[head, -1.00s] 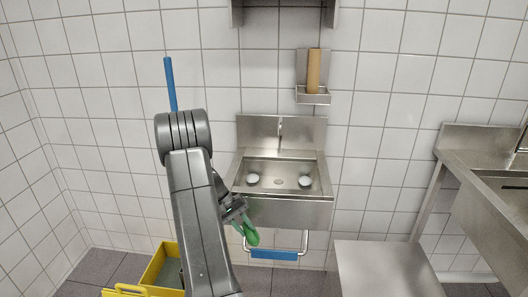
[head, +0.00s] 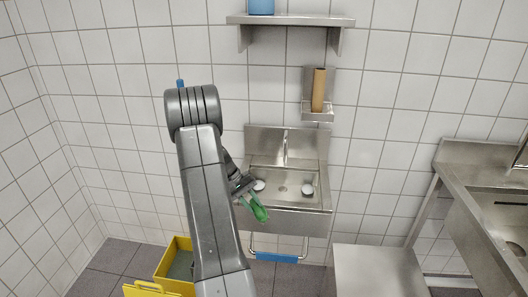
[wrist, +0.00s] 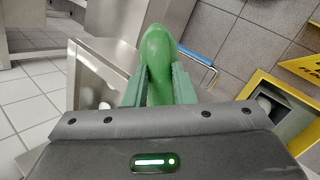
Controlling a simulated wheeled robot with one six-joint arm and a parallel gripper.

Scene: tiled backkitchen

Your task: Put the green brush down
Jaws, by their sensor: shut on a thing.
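The green brush (head: 258,212) is in my gripper (head: 246,193), which is shut on it. In the head view it hangs down and to the right from the jaws, in front of the left front of the steel sink. In the wrist view the rounded green brush (wrist: 158,52) sticks out between the two green-grey fingers of my gripper (wrist: 157,85). Only part of the brush shows; the rest is hidden by the gripper. I cannot see it touching any surface.
The steel hand sink (head: 300,222) is on the wall, with a blue-padded bar (head: 278,257) below. A yellow bucket (head: 172,247) stands on the floor at left. A low steel table (head: 375,272) and a counter (head: 470,165) are at right. A shelf (head: 300,20) is above.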

